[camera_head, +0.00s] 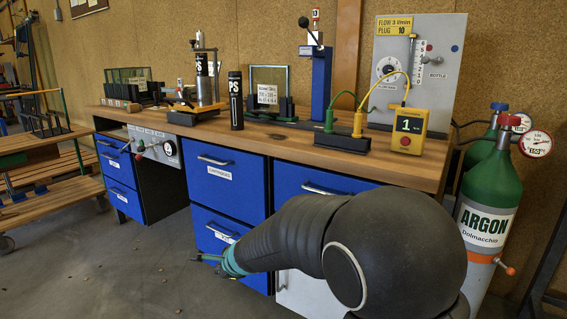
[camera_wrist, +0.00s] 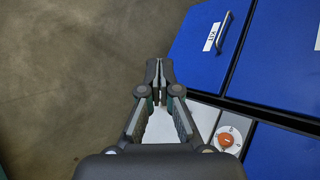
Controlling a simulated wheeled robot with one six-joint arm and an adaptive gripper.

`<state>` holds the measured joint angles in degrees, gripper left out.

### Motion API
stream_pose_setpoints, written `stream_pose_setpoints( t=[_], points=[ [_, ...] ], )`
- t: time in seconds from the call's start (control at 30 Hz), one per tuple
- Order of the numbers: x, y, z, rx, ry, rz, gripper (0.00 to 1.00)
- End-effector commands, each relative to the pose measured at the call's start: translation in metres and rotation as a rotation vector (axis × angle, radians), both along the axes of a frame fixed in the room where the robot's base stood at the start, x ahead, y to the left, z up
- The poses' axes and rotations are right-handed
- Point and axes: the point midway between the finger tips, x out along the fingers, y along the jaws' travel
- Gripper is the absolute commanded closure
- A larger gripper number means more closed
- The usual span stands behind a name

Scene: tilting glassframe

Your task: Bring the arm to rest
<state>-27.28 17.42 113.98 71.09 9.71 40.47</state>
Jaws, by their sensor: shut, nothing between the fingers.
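My gripper (camera_wrist: 159,75) is shut and empty in the wrist view. Its two fingertips meet over the grey floor, beside the blue drawer fronts. In the head view my gripper (camera_head: 205,258) shows small at the end of my arm. The arm stretches from the lower right toward the left, low in front of the workbench drawers. The gripper is below the bench top and apart from the things on it.
The wooden workbench (camera_head: 270,149) carries glass frames, a black cartridge (camera_head: 236,100), a blue press (camera_head: 320,85) and a yellow meter (camera_head: 409,130). A green argon cylinder (camera_head: 489,182) stands at right. A wooden cart (camera_head: 40,205) stands at left.

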Motion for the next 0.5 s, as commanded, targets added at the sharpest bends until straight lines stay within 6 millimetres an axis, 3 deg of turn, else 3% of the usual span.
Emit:
stream_pose_setpoints(
  t=[0.2, 0.5],
  points=[
    [-0.088, -0.048, 0.025, -0.311, -0.147, 0.585, 1.00],
    [-0.192, -0.154, 0.041, -0.672, -0.225, 1.112, 1.00]
  ],
)
